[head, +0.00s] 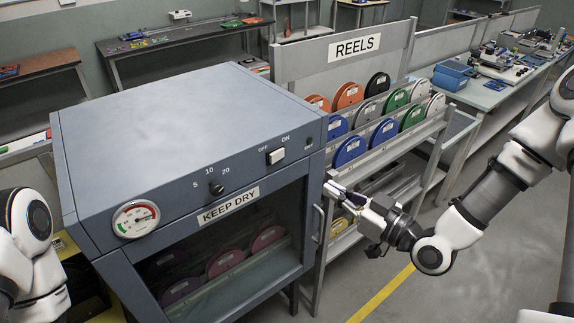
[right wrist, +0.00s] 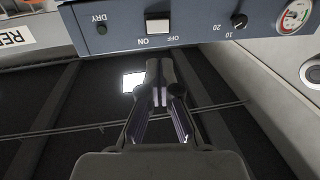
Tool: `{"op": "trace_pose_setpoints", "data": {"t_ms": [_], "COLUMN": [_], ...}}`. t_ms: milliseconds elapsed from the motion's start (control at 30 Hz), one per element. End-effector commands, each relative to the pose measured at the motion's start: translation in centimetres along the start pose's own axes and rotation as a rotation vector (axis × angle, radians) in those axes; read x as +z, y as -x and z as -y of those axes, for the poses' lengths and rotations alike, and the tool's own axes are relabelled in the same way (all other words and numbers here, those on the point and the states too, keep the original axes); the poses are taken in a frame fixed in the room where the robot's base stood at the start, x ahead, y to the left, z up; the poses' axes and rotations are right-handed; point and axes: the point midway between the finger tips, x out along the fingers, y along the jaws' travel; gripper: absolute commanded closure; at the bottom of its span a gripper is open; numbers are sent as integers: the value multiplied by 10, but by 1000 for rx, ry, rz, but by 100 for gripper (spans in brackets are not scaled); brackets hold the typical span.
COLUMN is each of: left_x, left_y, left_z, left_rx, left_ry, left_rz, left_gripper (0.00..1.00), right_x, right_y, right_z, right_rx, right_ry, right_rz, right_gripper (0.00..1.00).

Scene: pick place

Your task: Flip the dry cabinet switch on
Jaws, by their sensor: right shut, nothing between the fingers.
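The grey-blue dry cabinet (head: 185,120) fills the left middle of the head view. Its white rocker switch (head: 276,156) sits on the front panel between the OFF and ON labels. The switch also shows upside down at the top of the right wrist view (right wrist: 157,25); I cannot tell which way it is tipped. My right gripper (head: 333,189) is shut and empty, right of the cabinet's front corner and lower than the switch. In the right wrist view its closed fingertips (right wrist: 160,64) point toward the switch, apart from it. My left gripper is out of view.
A dial gauge (head: 136,218) and black knob (head: 216,188) share the panel. The cabinet door has a vertical handle (head: 318,222) near my right gripper. A reel rack (head: 288,62) stands close behind it. Open floor lies below my right arm.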

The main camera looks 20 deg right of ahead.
Motion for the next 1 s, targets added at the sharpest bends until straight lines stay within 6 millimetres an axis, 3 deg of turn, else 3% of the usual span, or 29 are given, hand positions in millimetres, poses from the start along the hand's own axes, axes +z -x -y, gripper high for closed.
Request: {"op": "trace_pose_setpoints", "data": {"t_ms": [33, 267, 333, 800, 1000], "left_x": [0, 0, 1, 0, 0], "left_y": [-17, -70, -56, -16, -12], "left_z": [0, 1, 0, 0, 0], "left_rx": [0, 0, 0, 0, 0], "left_ry": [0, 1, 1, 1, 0], "left_rz": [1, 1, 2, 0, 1], "left_gripper": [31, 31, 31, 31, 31], "right_x": [8, 12, -1, -4, 0], "right_y": [-4, -20, -30, -121, -135], "right_z": [0, 1, 1, 1, 0], "right_rx": [-4, -2, 0, -1, 1], "right_ry": [6, 7, 8, 4, 1], "right_rz": [-4, -5, 5, 0, -1], "right_gripper": [100, 100, 100, 100, 100]}}
